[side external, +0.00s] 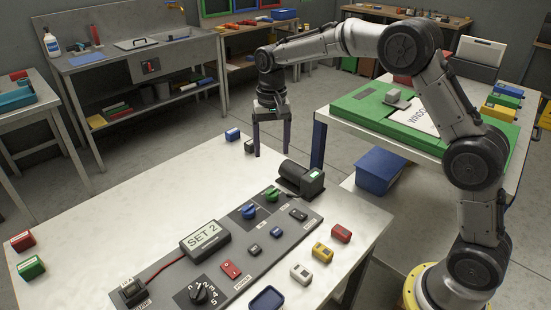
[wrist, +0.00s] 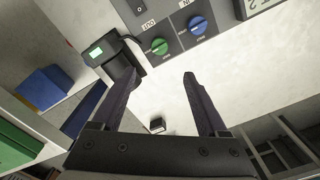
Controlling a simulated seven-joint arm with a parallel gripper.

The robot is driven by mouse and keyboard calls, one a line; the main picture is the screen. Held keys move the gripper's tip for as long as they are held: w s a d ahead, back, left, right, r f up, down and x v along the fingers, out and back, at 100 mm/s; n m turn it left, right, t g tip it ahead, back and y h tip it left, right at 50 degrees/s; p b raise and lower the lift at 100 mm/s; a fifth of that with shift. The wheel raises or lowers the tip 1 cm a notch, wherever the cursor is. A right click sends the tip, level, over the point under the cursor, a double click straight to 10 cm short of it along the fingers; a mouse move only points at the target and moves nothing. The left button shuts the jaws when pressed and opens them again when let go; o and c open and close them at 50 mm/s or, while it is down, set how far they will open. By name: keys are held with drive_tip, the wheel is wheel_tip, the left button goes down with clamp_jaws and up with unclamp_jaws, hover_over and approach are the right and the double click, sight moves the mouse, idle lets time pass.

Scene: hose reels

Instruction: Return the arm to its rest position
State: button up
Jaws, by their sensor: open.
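My gripper (side external: 271,148) hangs pointing down over the far edge of the white table (side external: 120,215), with its two long fingers apart and nothing held between them. In the wrist view my gripper (wrist: 162,75) shows both fingers spread wide. A small dark block (wrist: 156,125) lies on the table, seen in the gap between the fingers but apart from them. It also shows in the side view (side external: 250,146), just left of the fingers. My arm arches up from its base at the right.
A grey panel (side external: 215,285) holds a SET 2 display (side external: 205,238), knobs and switches. A black rounded device (side external: 300,178) stands near the gripper. A blue block (side external: 232,134) and several coloured blocks lie on the table. A green board (side external: 360,113) covers the right-hand bench.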

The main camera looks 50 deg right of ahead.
drive_tip(key=s+r+n+t, duration=0.1)
drive_tip(key=s+r+t, duration=0.3)
drive_tip(key=s+r, duration=1.1)
drive_tip(key=s+n+t, duration=0.1)
drive_tip(key=s+n, duration=0.2)
drive_tip(key=s, duration=0.9)
drive_tip(key=s+f+n, duration=0.3)
drive_tip(key=s+f, duration=0.3)
drive_tip(key=f, duration=0.1)
drive_tip(key=shift+f, duration=0.25)
